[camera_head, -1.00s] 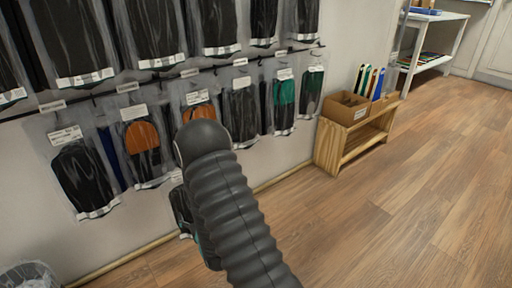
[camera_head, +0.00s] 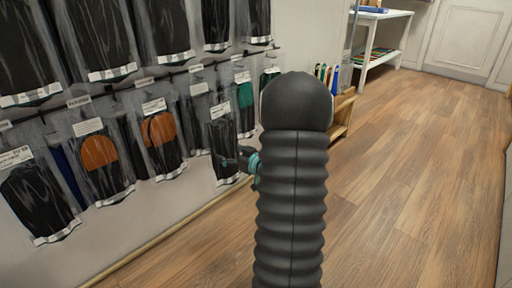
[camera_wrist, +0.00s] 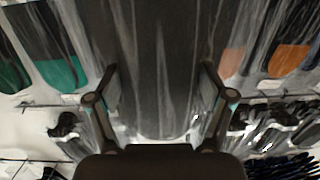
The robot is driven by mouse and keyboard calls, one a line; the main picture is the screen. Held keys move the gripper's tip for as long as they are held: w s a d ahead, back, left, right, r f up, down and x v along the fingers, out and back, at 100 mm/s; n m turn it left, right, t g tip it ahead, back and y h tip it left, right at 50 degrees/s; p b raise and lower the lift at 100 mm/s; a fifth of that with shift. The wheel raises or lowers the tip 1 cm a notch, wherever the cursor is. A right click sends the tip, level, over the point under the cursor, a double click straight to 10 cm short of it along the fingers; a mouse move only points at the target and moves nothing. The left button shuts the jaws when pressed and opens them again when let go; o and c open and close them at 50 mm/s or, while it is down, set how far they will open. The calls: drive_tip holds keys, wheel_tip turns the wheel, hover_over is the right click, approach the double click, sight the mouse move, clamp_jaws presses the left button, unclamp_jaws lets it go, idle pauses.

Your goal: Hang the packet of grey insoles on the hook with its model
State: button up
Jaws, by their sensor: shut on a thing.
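My gripper (camera_head: 246,160) is mostly hidden behind my own arm in the head view; only a dark and teal part shows. In the wrist view, a dark grey packet (camera_wrist: 155,60) fills the middle between the fingers of my gripper (camera_wrist: 159,105), which is shut on it. In the head view this appears to be the dark packet (camera_head: 222,140) with a white label at its top, hanging upright in front of the lower row. I cannot tell whether it touches a hook. The lower rail (camera_head: 130,86) carries hooks with small white labels, too small to read.
Black packets (camera_head: 40,200), brown packets (camera_head: 100,155) and a green one (camera_head: 245,98) hang along the lower rail. Larger black packets (camera_head: 168,28) hang above. A wooden bench (camera_head: 342,115) and a white shelf (camera_head: 382,16) stand beyond my arm. The floor at right is clear.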

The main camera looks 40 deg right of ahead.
sight(239, 138)
drive_tip(key=s+d+r, duration=0.3)
drive_tip(key=s+d, duration=0.3)
drive_tip(key=shift+h, duration=0.3)
drive_tip(key=shift+w+a+f+b, duration=0.1)
drive_tip(key=shift+w+b, duration=0.2)
drive_tip(key=shift+w, duration=1.75)
drive_tip(key=shift+w+a+f+b, duration=0.1)
drive_tip(key=shift+w+b, duration=0.2)
drive_tip(key=shift+w, duration=1.75)
drive_tip(key=shift+r, duration=0.1)
